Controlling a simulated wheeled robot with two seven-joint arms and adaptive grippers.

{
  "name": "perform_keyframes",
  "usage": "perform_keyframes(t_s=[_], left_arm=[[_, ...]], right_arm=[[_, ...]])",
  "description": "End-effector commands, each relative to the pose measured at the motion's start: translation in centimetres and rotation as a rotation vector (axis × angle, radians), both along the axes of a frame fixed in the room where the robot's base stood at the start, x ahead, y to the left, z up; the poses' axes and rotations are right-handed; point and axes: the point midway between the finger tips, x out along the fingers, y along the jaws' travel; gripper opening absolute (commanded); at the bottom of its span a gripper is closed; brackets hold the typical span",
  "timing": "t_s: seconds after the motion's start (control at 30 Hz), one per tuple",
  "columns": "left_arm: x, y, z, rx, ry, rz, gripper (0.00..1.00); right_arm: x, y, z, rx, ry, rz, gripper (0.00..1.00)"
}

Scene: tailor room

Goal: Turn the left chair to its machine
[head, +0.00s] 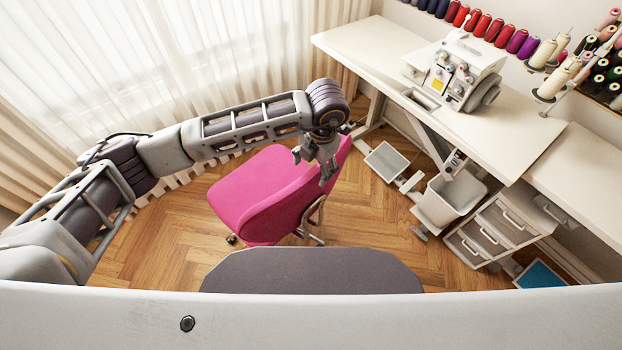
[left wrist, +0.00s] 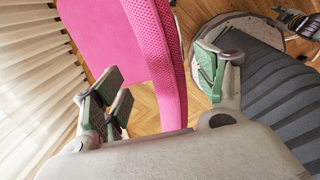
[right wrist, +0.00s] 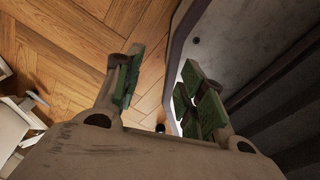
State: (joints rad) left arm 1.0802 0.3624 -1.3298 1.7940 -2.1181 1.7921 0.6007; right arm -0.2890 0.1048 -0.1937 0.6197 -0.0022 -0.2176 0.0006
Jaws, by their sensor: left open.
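The pink chair (head: 255,182) stands on the wood floor beside the table. Its seat points left, toward the curtains, and its backrest is on the right, nearer the table. The white sewing machine (head: 457,72) sits on the table. My left gripper (head: 325,168) is at the backrest. In the left wrist view the left gripper (left wrist: 158,86) is open with the pink backrest (left wrist: 166,60) between its fingers; a gap shows on the left side, and contact is unclear. My right gripper (right wrist: 160,88) is open and empty, low above the floor, and out of the head view.
The white table (head: 375,45) runs along the right, with a foot pedal (head: 386,161), a bin (head: 448,198) and a drawer unit (head: 492,230) below. Curtains (head: 130,70) hang at the left. Thread spools (head: 495,30) line the wall. Floor is free around the chair.

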Motion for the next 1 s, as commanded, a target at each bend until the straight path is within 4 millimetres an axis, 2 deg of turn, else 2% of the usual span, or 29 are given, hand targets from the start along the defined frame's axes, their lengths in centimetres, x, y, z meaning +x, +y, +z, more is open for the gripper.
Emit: perform_keyframes(t_s=[0.3, 0.53, 0.73, 1.0], left_arm=[[0.3, 0.4, -4.2, 0.000, 0.003, 0.001, 0.72], [0.6, 0.7, -6.8, 0.001, 0.001, 0.001, 0.72], [0.7, 0.8, -8.0, 0.000, 0.000, 0.000, 0.72], [0.7, 0.8, -8.2, -0.001, -0.001, 0.000, 0.72]], right_arm=[[0.1, 0.6, 0.5, 0.006, -0.001, 0.000, 0.40], [-0.5, 0.9, 0.7, 0.010, 0.006, 0.000, 0.40], [-1.3, 1.1, 0.8, 0.012, 0.015, 0.000, 0.40], [-1.0, 1.3, 0.8, 0.014, 0.012, -0.001, 0.40]])
